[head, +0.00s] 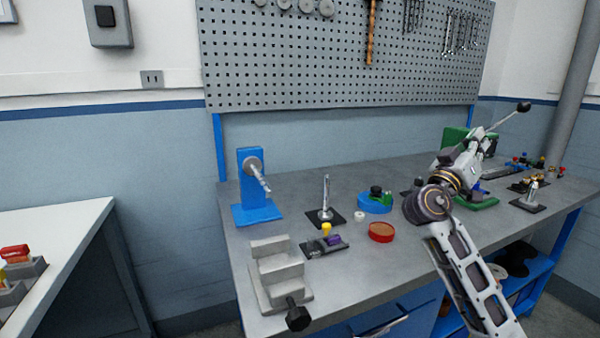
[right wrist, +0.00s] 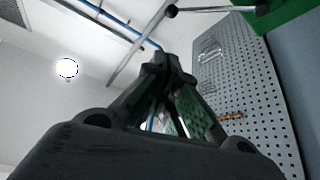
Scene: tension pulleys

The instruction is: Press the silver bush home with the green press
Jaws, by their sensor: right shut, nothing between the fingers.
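The green press (head: 453,138) stands at the right rear of the bench, its green base (head: 482,204) partly hidden behind my right arm. Its silver lever slopes up to the right to a black knob (head: 523,107). In the right wrist view a rod with a black knob (right wrist: 172,11) and a green part of the press (right wrist: 292,14) show at the top. My right gripper (head: 479,134) is shut and empty, in front of the press near the lever. It also shows in the right wrist view (right wrist: 168,65). I cannot make out the silver bush. My left gripper is out of view.
A blue lever press (head: 258,212) stands at the left rear. Small parts crowd the right end. The front middle is clear.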

